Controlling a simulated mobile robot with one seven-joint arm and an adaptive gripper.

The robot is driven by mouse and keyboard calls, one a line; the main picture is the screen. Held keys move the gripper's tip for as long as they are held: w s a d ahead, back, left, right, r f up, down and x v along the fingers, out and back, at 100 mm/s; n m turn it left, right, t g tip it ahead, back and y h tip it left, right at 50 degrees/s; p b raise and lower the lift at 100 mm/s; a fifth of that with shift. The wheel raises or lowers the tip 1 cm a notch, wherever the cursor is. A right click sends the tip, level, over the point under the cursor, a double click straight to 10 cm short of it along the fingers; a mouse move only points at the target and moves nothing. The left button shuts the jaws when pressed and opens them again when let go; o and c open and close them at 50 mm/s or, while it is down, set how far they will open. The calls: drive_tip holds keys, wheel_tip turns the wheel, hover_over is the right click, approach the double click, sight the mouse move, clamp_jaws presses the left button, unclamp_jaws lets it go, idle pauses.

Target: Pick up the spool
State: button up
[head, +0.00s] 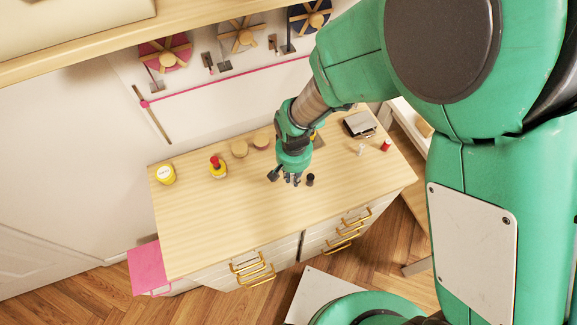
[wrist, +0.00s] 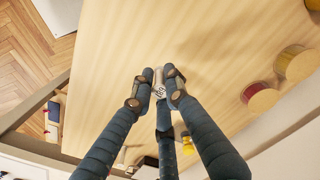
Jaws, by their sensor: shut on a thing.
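My gripper (wrist: 158,84) is over the wooden worktop, fingers pointing down. In the wrist view its fingers are closed around a small pale spool (wrist: 159,91), of which only the end, with dark markings, shows. The fingers hide its sides, and I cannot tell whether it touches the worktop. In the head view my gripper (head: 291,179) is above the middle of the worktop, and the held spool is hidden by the fingers.
The front left is clear. Drawers with brass handles (head: 252,267) are below.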

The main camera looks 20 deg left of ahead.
drive_tip(key=s+d, duration=0.4)
drive_tip(key=s, duration=0.1)
drive_tip(key=s+d+r, duration=0.1)
drive_tip(key=s+d, duration=0.1)
drive_tip(key=d, duration=0.1)
drive_tip(key=shift+s+p, duration=0.3)
drive_tip(key=shift+p, duration=0.05)
idle(0.7)
